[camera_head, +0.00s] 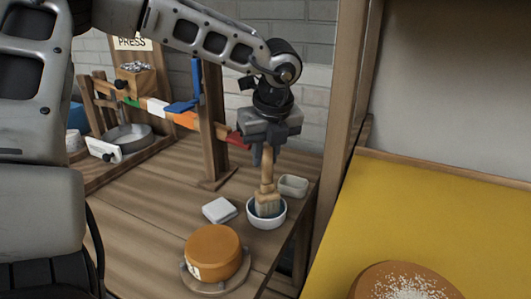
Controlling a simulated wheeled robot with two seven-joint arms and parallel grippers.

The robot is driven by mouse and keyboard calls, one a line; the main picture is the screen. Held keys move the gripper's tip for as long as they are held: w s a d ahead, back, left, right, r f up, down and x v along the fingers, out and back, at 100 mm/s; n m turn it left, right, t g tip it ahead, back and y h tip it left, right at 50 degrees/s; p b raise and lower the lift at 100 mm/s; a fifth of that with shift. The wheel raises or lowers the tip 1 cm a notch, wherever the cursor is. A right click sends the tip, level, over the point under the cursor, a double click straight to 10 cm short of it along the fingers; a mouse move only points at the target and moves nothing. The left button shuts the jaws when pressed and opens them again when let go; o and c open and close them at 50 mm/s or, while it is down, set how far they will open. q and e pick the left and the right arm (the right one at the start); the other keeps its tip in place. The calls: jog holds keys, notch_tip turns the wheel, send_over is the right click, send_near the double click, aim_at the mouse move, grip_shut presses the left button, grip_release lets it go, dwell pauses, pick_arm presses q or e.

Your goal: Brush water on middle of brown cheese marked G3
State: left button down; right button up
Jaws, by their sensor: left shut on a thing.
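My left gripper (267,148) points down and is shut on the wooden handle of a brush (266,180). The brush hangs upright, and its bristles are inside a small white bowl (266,219) with dark contents, near the wooden table's right edge. A round orange-brown cheese (212,251) sits on a round board (239,274) in front and to the left of the bowl. A small pale label is on the cheese's lower left side; its writing is too small to read. My right gripper is not in view.
A folded white cloth (219,210) and a small pale dish (293,186) lie near the bowl. A wooden post (213,120) and rack with coloured tags stand behind. At right, another cheese (372,284) with white powder sits by a yellow surface (420,215), beyond a tall wooden upright (345,110).

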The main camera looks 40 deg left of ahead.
pick_arm(q)
jog(key=shift+s+f+b, duration=0.15)
jog(key=shift+f+b, duration=0.05)
jog(key=shift+b, duration=0.45)
dwell(1.6)
dwell(0.4)
notch_tip(320, 180, up, 7)
jog(key=p, duration=0.2)
jog(key=shift+r+p, duration=0.15)
jog(key=shift+p, duration=0.15)
dwell(1.0)
